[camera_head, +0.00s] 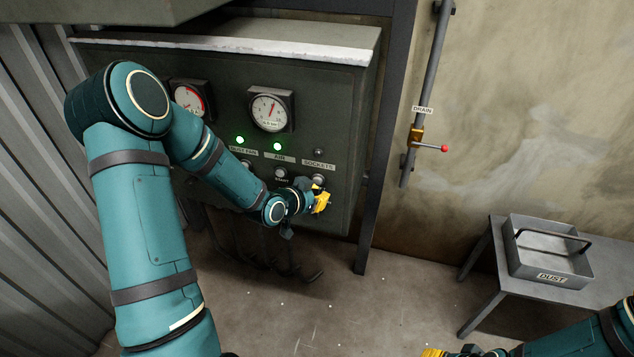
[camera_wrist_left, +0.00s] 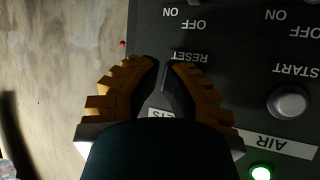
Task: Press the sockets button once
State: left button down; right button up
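The sockets button (camera_head: 318,180) is a small round knob on the dark control panel (camera_head: 335,115), below the "SOCKETS" label (camera_head: 318,163). My left gripper (camera_head: 321,199) is right in front of it, yellow fingers close to the panel. In the left wrist view the fingertips (camera_wrist_left: 165,65) are close together and look shut, with nothing seen held. They lie between the "RESET" label (camera_wrist_left: 189,57) and the partly covered sockets label (camera_wrist_left: 161,113); the button is mostly hidden there. I cannot tell whether they touch it. My right gripper (camera_head: 433,353) is cut off at the bottom edge.
Green lamps glow above the dust fan (camera_head: 239,140) and air (camera_head: 277,146) labels; the sockets lamp (camera_head: 318,151) is unlit. The start button (camera_wrist_left: 289,102) is beside my left fingers. A drain pipe (camera_head: 430,75) and a dust tray (camera_head: 550,262) on a table are to the right.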

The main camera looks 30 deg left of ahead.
pick_arm(q)
jog(key=shift+s+d+b, duration=0.2)
jog(key=shift+s, duration=0.6)
jog(key=shift+s+d+b, duration=0.15)
jog(key=shift+s, duration=0.7)
jog(key=shift+s+d+b, duration=0.2)
jog(key=shift+s, duration=0.6)
